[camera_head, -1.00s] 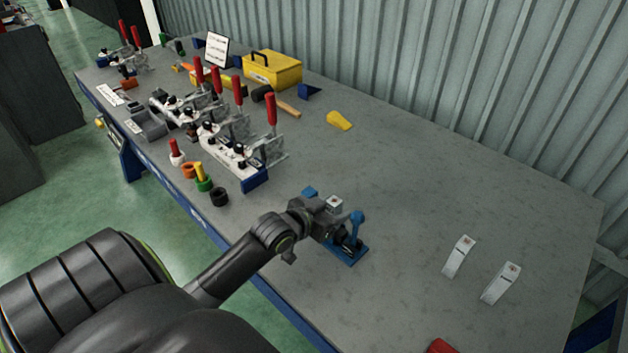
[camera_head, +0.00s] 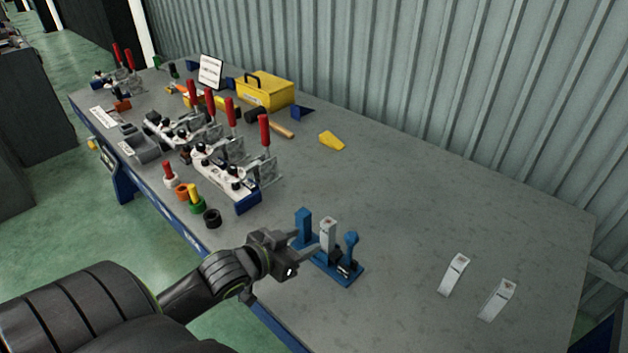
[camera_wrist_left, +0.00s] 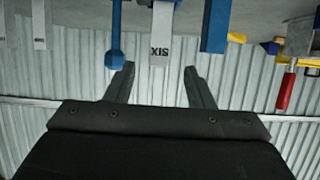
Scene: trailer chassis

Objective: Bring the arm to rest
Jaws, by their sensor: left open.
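My left gripper (camera_head: 303,246) is open and empty, just left of a small blue fixture (camera_head: 342,275) near the table's front edge. A white upright block (camera_head: 327,236) stands on the fixture between a blue post (camera_head: 303,225) and a blue round-topped lever (camera_head: 350,248). In the left wrist view, the open fingers (camera_wrist_left: 158,82) point at the white block (camera_wrist_left: 161,38), which bears dark letters reading "XIS" from this side. A gap shows between the fingers and the block. My right gripper is not in view.
Clamps with red handles (camera_head: 265,137) and small coloured cups (camera_head: 196,203) are on the left. A yellow toolbox (camera_head: 264,91) is at the back. The table's middle right is clear.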

